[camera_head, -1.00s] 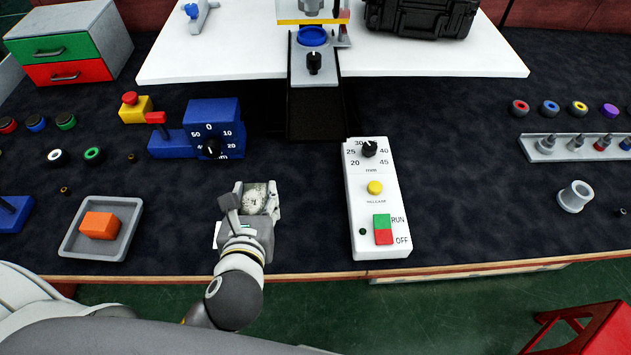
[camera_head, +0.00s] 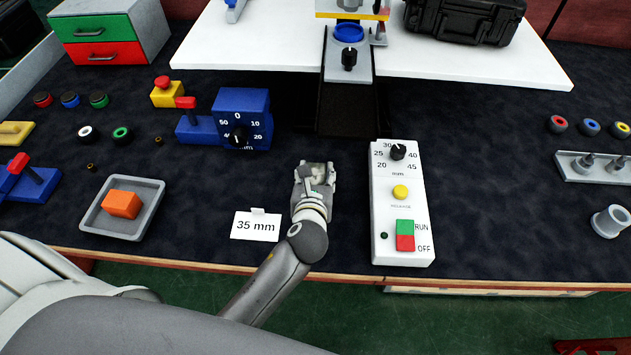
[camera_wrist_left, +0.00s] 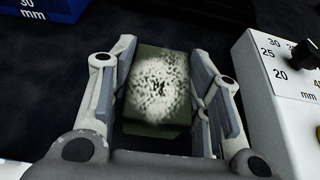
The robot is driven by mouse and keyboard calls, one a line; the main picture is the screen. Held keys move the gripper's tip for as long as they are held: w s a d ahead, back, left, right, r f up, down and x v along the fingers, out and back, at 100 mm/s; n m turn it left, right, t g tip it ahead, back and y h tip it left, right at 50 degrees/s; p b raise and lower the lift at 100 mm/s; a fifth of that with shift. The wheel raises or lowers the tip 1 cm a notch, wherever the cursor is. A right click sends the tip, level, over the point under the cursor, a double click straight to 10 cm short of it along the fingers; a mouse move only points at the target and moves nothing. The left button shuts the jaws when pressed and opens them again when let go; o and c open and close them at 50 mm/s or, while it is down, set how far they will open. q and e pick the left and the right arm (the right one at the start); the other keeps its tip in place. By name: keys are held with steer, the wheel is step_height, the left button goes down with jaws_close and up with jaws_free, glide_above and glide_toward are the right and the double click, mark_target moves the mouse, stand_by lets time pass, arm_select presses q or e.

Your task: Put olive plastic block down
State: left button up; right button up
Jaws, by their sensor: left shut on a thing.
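My left gripper (camera_head: 316,176) is over the dark mat, between the 35 mm card and the white control panel. In the left wrist view the left gripper (camera_wrist_left: 165,100) is shut on the olive block (camera_wrist_left: 150,122), with a finger on each side. The block's near face bears a speckled pale patch. In the head view the block is mostly hidden by the gripper. I cannot tell whether the block touches the mat. My right gripper is not in view.
The white control panel (camera_head: 383,240) stands close on the right. The 35 mm card (camera_head: 254,239) stands on the left. A grey tray (camera_head: 152,222) with an orange block (camera_head: 122,204) and the blue gauge (camera_head: 255,103) are further left. Mat between gripper and gauge is clear.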

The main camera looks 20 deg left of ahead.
arm_select(q)
steer(key=shift+f, duration=1)
steer(key=shift+f, duration=0.15)
steer(key=o, duration=1.1)
